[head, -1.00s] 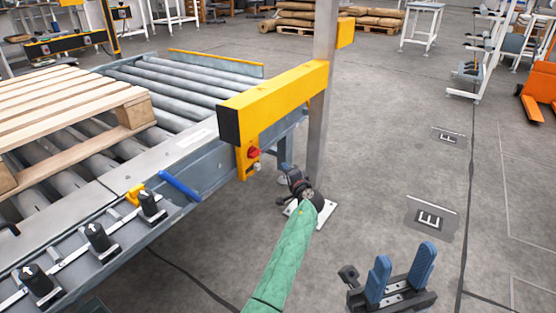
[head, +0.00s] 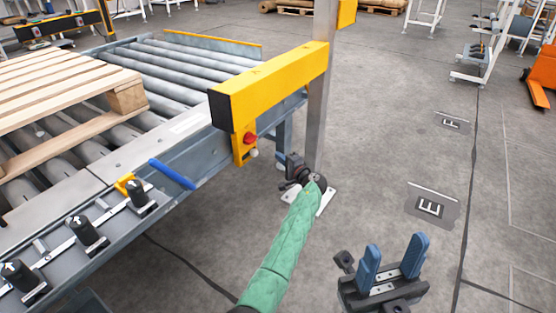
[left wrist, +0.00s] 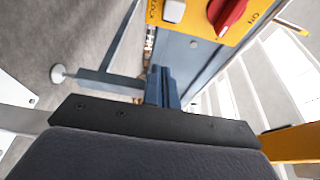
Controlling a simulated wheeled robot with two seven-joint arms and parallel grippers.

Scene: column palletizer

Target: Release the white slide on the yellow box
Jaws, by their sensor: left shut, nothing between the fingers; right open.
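The yellow box (head: 241,146) hangs under the yellow beam at the conveyor's corner. It carries a red knob (head: 249,138) and, just below it, the small white slide (head: 254,153). In the left wrist view the white slide (left wrist: 173,11) shows at the top edge, left of the red knob (left wrist: 228,14). My left gripper (head: 283,161) is to the right of the box and a little lower, apart from it. Its blue fingers (left wrist: 162,86) are shut and empty. My right gripper (head: 393,250) is open and empty at the lower right.
The yellow beam (head: 270,82) and a grey post (head: 319,110) stand close to my left gripper. The roller conveyor (head: 195,60) with a wooden pallet (head: 60,85) is on the left.

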